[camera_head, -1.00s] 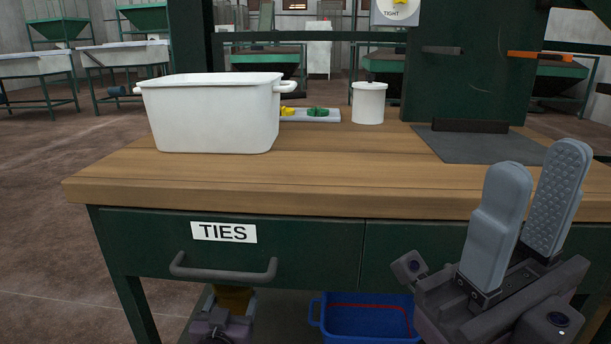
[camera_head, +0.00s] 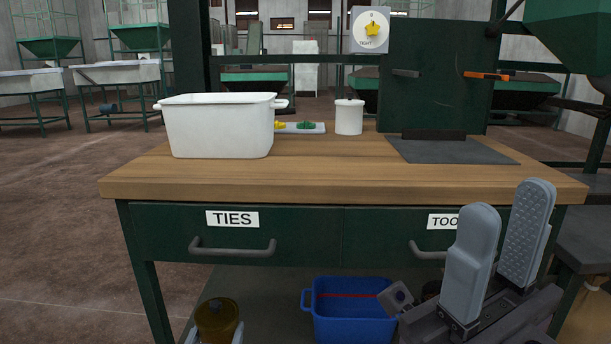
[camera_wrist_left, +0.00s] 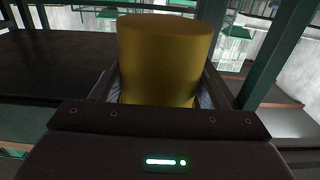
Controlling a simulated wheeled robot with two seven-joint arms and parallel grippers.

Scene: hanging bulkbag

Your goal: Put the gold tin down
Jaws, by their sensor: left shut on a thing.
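The gold tin (camera_head: 217,316) is at the bottom edge of the head view, in front of the bench and below the TIES drawer. My left gripper (camera_head: 215,338) is shut on it; only its finger ends show there. In the left wrist view the tin (camera_wrist_left: 165,62) stands between the fingers (camera_wrist_left: 160,98), its lower part hidden by the gripper. My right gripper (camera_head: 498,225) is open and empty in front of the bench's right side, fingers pointing up.
The wooden bench top (camera_head: 320,178) has clear room at its front and middle. On it are a white tub (camera_head: 220,128), a white lidded pot (camera_head: 349,117), a tray with yellow and green pieces (camera_head: 302,127) and a grey mat (camera_head: 450,150). A blue crate (camera_head: 355,325) is below.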

